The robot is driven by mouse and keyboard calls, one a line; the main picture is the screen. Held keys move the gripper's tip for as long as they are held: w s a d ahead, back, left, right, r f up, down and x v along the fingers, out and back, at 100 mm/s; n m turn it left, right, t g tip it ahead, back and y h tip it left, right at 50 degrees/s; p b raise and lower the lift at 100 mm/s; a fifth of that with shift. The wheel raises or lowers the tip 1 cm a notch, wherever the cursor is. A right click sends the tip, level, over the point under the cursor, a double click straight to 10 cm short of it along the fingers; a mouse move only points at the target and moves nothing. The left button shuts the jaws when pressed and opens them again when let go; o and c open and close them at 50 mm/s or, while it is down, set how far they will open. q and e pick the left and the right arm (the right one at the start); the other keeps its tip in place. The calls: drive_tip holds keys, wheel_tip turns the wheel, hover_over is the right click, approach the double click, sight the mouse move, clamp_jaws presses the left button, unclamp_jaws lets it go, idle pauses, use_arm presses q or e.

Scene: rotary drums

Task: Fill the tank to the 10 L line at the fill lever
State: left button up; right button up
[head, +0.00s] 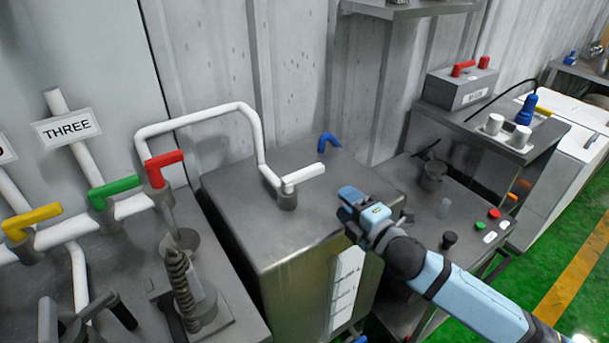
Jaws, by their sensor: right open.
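The metal tank (245,220) is a box in the middle of the head view. A white pipe (195,118) runs down to its top and ends at a valve with a white lever (304,178), apparently the fill lever, pointing right. A white gauge panel (346,285) with marks is on the tank's front-right side; its figures and any level are too small to read. My right gripper (346,212) is open and empty, near the tank's right top edge, to the right of and nearer than the white lever, apart from it. My left gripper is not in view.
A blue lever (328,142) stands at the tank's back. Yellow (32,222), green (113,190) and red (164,168) valve levers stand on the pipes at left, near a sign reading THREE (67,128). A bench (405,200) with buttons is at right.

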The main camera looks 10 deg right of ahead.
sight(314, 174)
drive_tip(key=shift+w+a+r, duration=0.1)
drive_tip(key=shift+w+r, duration=0.05)
drive_tip(key=shift+w, duration=0.25)
drive_tip(key=x, duration=1.2)
drive_tip(key=shift+w+a, duration=0.25)
clamp_jaws()
